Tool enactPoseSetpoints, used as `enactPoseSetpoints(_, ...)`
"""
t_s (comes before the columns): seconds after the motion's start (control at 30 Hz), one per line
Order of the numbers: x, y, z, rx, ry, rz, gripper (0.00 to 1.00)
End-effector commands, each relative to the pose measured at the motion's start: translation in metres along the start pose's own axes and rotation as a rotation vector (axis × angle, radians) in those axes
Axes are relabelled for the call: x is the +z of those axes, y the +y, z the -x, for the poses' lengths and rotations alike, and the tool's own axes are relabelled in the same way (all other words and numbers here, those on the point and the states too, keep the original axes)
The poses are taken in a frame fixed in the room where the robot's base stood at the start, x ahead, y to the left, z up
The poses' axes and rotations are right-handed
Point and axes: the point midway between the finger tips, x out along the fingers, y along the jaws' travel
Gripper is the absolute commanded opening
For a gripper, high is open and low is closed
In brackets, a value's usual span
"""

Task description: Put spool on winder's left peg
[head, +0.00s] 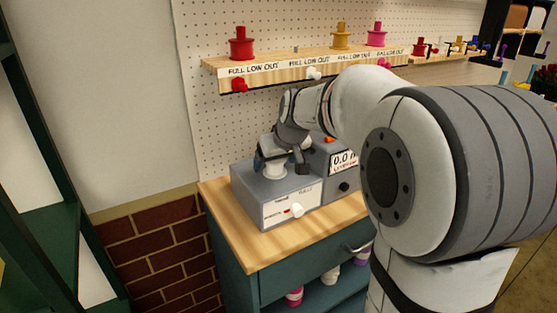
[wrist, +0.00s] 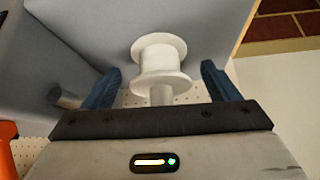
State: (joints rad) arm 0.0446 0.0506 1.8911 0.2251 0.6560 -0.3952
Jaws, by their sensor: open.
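A white spool (head: 274,171) stands on the left part of the grey winder's top (head: 250,183). In the wrist view the spool (wrist: 161,60) shows both flanges and a narrow stem pointing toward my gripper. My gripper (head: 271,155) is above the winder. Its blue fingers (wrist: 160,88) are spread to either side of the spool's stem end, with visible gaps, so it is open. A bare grey peg (wrist: 65,98) sticks up from the winder beside the spool. The peg under the spool is hidden.
The winder stands on a wooden-topped cabinet (head: 240,243), with a display (head: 343,160) on its right part. A shelf (head: 300,62) behind holds a red spool (head: 241,45), a yellow spool (head: 341,37) and a pink spool (head: 376,35). My arm hides the right side.

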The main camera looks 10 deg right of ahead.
Motion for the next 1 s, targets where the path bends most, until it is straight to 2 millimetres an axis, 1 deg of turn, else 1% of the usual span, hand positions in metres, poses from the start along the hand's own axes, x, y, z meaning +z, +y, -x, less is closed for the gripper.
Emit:
enactPoseSetpoints(0.07, -0.002, 0.0, 0.007, 0.001, 0.002, 0.0, 0.81)
enactPoseSetpoints(0.17, -0.002, 0.001, 0.023, 0.002, 0.004, 0.0, 0.81)
enactPoseSetpoints(0.4, -0.002, 0.001, 0.076, 0.002, 0.004, -0.001, 0.81)
enactPoseSetpoints(0.5, -0.002, 0.001, 0.095, 0.002, 0.004, -0.001, 0.81)
enactPoseSetpoints(0.6, -0.001, 0.001, 0.109, 0.001, 0.003, -0.001, 0.81)
enactPoseSetpoints(0.7, -0.001, 0.001, 0.117, 0.001, 0.0, -0.002, 0.81)
enactPoseSetpoints(0.77, 0.005, -0.001, 0.119, 0.001, -0.007, -0.006, 0.81)
enactPoseSetpoints(0.87, 0.034, -0.01, 0.115, 0.002, -0.052, -0.029, 0.81)
enactPoseSetpoints(0.97, 0.089, -0.024, 0.105, 0.01, -0.132, -0.072, 0.81)
enactPoseSetpoints(1.0, 0.115, -0.03, 0.101, 0.016, -0.168, -0.09, 0.81)
